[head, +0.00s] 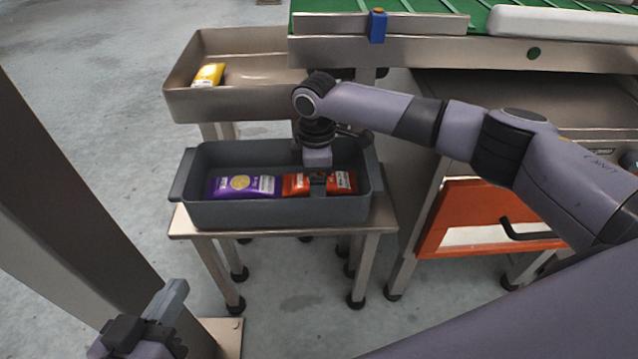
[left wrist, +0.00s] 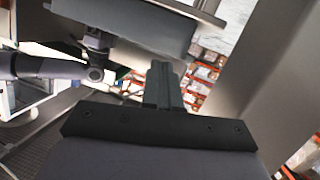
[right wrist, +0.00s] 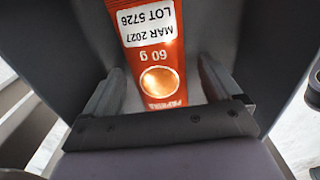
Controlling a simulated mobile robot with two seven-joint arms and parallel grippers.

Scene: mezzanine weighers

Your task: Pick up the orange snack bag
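The orange snack bag (head: 339,181) lies in the grey bin, partly hidden behind my right gripper (head: 318,186). In the right wrist view the orange snack bag (right wrist: 153,60) lies between the two spread fingers of my right gripper (right wrist: 160,78), with a gap on each side. A white label with date and lot number shows on it. My left gripper (head: 174,298) is low at the bottom left of the head view, away from the bin. In the left wrist view its fingers (left wrist: 163,80) are together with nothing seen between them.
A purple bag (head: 243,186) lies in the grey bin (head: 285,212) left of the orange one. The bin walls stand close around my right gripper. The bin rests on a small metal table (head: 381,219). A yellow bag (head: 208,75) lies in a metal tray (head: 215,104) behind.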

